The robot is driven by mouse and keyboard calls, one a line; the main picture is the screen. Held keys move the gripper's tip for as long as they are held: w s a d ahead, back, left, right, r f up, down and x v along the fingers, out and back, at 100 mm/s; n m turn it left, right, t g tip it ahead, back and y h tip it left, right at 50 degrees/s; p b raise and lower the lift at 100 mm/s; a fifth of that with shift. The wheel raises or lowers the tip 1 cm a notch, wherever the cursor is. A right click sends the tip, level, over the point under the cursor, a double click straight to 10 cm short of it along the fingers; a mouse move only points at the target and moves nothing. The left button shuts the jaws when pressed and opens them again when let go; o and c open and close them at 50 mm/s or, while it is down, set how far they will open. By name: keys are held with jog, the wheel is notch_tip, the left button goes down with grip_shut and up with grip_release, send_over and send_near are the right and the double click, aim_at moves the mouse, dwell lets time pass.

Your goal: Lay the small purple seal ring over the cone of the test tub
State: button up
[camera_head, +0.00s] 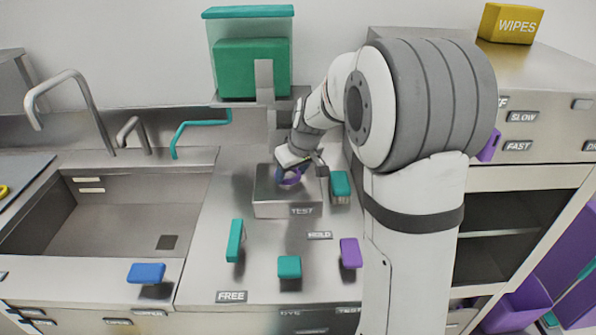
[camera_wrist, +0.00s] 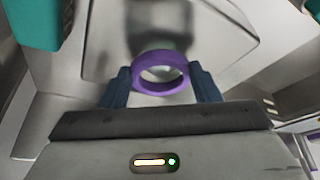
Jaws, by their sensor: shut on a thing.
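The purple seal ring (camera_wrist: 160,89) is held between the two blue fingers of my gripper (camera_wrist: 161,74) in the wrist view, its opening facing the camera. In the head view the ring (camera_head: 291,181) shows as a small purple patch beneath my gripper (camera_head: 289,172). The test tub (camera_head: 275,211) is a low grey metal box with a TEST label, and my gripper is over it. The cone cannot be made out; my gripper covers much of the tub's top. In the wrist view a blurred dark shape lies beyond the ring, and I cannot tell what it is.
A teal brush-like block (camera_head: 340,184) stands just right of the tub. Teal (camera_head: 235,240), teal (camera_head: 289,267) and purple (camera_head: 350,253) pieces stand on the counter in front. A sink (camera_head: 125,215) is left. A green-filled tank (camera_head: 252,68) is behind.

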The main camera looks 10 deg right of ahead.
jog(key=shift+f+b, duration=0.4)
jog(key=shift+b, duration=0.05)
dwell(0.3)
jog(key=o, duration=1)
jog(key=shift+o, duration=0.2)
jog(key=shift+r, duration=0.1)
jog(key=v, duration=0.7)
jog(key=s+f+m, duration=0.2)
jog(key=s, duration=1.1)
jog(key=s+f+m+g+h, duration=0.1)
jog(key=s+f+m, duration=0.1)
jog(key=s, duration=1.1)
jog(key=shift+g+h, duration=0.3)
